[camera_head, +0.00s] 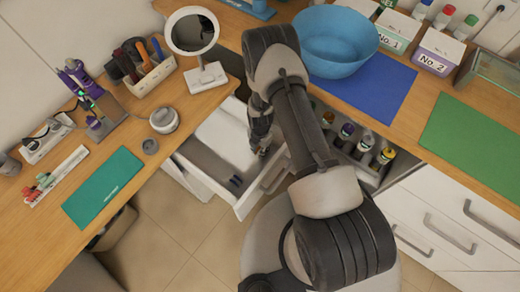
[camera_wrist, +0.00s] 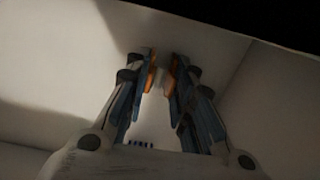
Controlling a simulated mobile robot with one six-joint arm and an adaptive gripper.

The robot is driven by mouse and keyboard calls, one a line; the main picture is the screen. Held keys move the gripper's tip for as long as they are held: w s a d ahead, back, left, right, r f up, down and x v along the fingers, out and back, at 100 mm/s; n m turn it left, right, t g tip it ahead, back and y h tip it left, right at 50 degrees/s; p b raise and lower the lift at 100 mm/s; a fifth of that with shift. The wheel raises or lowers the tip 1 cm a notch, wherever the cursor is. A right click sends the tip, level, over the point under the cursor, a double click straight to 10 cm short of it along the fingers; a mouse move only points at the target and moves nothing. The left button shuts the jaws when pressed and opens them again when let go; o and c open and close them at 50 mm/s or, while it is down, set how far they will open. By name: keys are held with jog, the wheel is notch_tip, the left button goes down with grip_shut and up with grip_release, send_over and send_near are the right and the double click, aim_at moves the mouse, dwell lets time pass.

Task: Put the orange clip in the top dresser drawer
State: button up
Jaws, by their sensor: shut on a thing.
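My gripper (camera_head: 262,148) reaches down into the open top dresser drawer (camera_head: 204,183), a white drawer pulled out below the wooden top. In the wrist view, my gripper (camera_wrist: 160,72) is shut on the orange clip (camera_wrist: 150,78), whose orange parts show between the fingertips. The clip is mostly hidden by the fingers, and my arm hides it in the head view. Pale drawer walls and floor (camera_wrist: 50,90) surround the fingers in the wrist view. I cannot tell whether the clip touches the drawer floor.
Small dark items (camera_head: 236,181) lie near the drawer's front. A round mirror (camera_head: 192,34) stands on the wooden top behind the drawer. A compartment of bottles (camera_head: 366,141) is open to the right. A blue bowl (camera_head: 337,45) stands beyond my arm.

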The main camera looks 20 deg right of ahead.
jog(key=shift+r, duration=0.1)
jog(key=shift+f, duration=0.3)
jog(key=o, duration=0.8)
jog(key=shift+r, duration=0.1)
